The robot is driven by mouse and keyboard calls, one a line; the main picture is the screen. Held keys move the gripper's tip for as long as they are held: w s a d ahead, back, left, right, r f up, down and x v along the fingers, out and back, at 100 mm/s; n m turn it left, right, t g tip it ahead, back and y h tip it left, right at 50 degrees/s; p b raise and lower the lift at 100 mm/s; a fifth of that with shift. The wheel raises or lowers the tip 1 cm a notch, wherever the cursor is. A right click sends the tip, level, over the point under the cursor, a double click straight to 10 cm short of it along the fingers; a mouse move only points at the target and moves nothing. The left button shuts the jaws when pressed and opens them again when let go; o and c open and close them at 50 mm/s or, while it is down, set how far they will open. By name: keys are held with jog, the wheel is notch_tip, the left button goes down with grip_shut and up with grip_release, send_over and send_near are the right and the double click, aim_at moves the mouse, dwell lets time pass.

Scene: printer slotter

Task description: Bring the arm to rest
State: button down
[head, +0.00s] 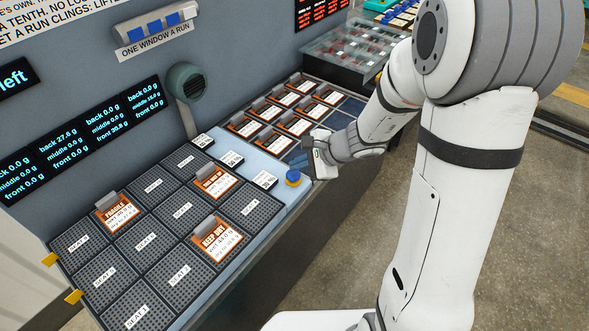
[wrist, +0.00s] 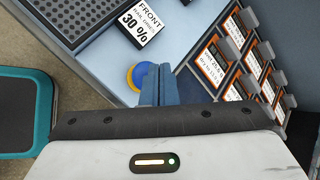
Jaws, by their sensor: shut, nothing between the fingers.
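My gripper (head: 304,165) is in the head view above the light blue strip (head: 246,158) of the bench, between the grid of dark seats and the rack of orange-labelled cards. In the wrist view its two blue fingers (wrist: 157,85) are shut together with nothing between them. A blue button on a yellow base (head: 293,178) lies close beside the fingertips; it also shows in the wrist view (wrist: 142,76), partly covered by the fingers. I cannot tell whether the fingers touch it. My arm reaches in from the right.
Dark perforated seats (head: 145,242) fill the front left; three hold orange cards, one reading FRAGILE (head: 115,213). Several cards stand in a rack (head: 268,139) behind the gripper. A clear-topped box (head: 345,52) stands beyond. A grey round-headed post (head: 187,83) rises at the back. Floor (head: 345,235) is open at right.

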jog(key=shift+w+r, duration=0.1)
jog(key=shift+r, duration=0.1)
jog(key=s+d+r+n+h, duration=0.4)
jog(key=s+d+r+n, duration=0.2)
jog(key=s, duration=0.3)
jog(key=s+d+r+n+g+h, duration=0.1)
jog(key=s+d+r+n+h, duration=0.3)
jog(key=s, duration=0.6)
jog(key=d+r+n, duration=0.2)
jog(key=d+n, duration=0.1)
jog(key=n, duration=0.1)
jog(key=shift+d+r, duration=0.15)
